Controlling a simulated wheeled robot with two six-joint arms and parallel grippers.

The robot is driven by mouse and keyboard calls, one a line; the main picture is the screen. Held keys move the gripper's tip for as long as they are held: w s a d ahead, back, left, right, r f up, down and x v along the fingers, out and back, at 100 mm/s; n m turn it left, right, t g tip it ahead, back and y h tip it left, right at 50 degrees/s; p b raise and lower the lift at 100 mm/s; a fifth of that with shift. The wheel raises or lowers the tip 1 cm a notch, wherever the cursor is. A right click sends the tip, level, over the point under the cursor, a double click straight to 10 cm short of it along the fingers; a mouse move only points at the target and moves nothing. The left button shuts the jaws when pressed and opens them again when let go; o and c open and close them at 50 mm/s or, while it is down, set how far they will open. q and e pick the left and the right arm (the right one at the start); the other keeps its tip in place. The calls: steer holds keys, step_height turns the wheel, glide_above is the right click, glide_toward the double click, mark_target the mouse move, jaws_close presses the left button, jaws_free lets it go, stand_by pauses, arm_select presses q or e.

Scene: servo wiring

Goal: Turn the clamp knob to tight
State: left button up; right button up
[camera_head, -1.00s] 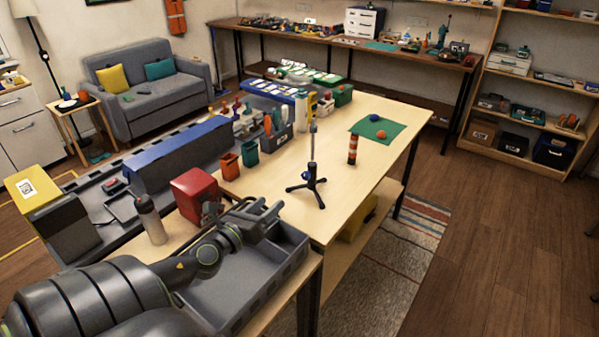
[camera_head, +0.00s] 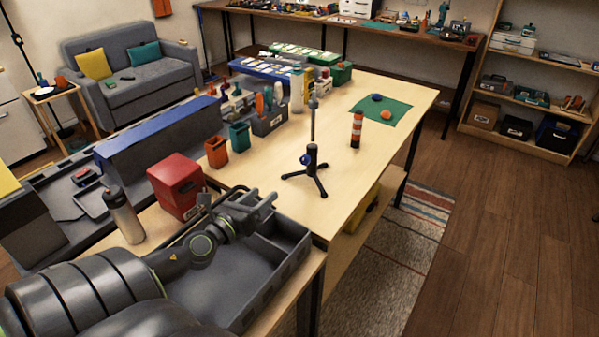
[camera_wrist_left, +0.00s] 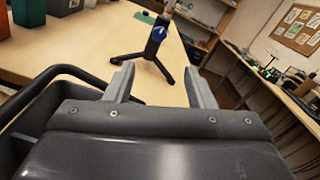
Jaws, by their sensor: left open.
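A black tripod stand (camera_head: 313,175) with a thin upright rod stands on the light wooden table. Its blue clamp knob (camera_head: 306,159) sits on the side of the short black post. In the left wrist view the blue knob (camera_wrist_left: 158,33) faces me, beyond and above the gap between my fingers, and the tripod's legs (camera_wrist_left: 151,55) spread below it. My left gripper (camera_head: 262,203) is over the grey tray, to the lower left of the stand and apart from it. Its two fingers (camera_wrist_left: 161,82) are spread and empty. My right gripper is not in view.
An orange-and-white striped post (camera_head: 356,130) stands right of the stand. A green mat (camera_head: 396,112) with two balls lies behind it. The table around the stand is clear.

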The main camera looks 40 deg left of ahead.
arm_select(q)
steer(key=p, duration=0.3)
glide_toward(303, 161)
steer(key=w, duration=0.8)
steer(key=shift+w+a, duration=0.25)
steer(key=shift+a, duration=0.15)
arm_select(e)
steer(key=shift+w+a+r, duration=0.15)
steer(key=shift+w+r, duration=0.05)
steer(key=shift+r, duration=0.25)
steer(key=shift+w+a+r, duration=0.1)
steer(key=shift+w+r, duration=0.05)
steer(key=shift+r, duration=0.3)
arm_select(q)
steer(key=c, duration=1)
steer(key=shift+o, duration=0.2)
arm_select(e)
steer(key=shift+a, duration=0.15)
